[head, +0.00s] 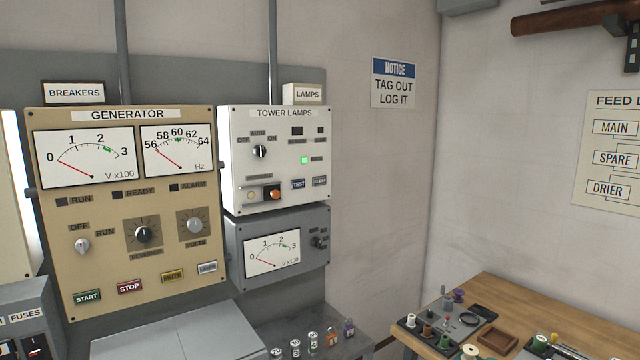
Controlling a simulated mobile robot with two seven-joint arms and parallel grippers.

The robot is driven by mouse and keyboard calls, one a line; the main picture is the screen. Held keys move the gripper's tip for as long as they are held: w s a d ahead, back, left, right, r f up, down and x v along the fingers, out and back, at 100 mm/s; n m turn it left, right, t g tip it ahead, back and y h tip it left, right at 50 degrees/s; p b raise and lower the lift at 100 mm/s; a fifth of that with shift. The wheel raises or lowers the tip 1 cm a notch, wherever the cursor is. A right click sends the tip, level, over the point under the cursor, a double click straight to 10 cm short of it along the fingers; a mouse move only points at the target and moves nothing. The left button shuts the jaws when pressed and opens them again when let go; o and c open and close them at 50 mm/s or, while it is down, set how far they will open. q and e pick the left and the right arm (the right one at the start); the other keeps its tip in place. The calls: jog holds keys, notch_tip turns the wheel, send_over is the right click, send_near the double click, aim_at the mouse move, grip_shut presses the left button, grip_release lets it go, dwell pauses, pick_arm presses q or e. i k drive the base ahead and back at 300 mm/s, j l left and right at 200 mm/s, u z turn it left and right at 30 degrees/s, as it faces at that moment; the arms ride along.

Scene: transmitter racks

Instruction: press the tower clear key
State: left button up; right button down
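The white tower lamps panel (240,165) hangs on the wall near the middle of the head view. Near its lower right corner is a small dark key that appears to read CLEAR (319,181); its lettering is small. An orange knob or lamp (275,194) is further left. A green lamp (304,160) is lit above the keys. A selector knob (260,151) is at the upper left. Neither of my grippers is in view. Nothing covers the keys.
The tan generator panel (130,255) is directly left. A grey meter box (235,255) hangs below the tower lamps panel. Several small bottles (312,342) stand on the grey ledge below. A wooden bench (500,290) with trays and small parts is at lower right.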

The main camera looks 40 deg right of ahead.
aim_at(319, 181)
jog(key=l, duration=0.55)
jog(key=i+l, duration=0.1)
jog(key=l, duration=0.4)
jog(key=i+l, duration=0.1)
jog(key=l, duration=0.45)
jog(key=k+z, duration=0.05)
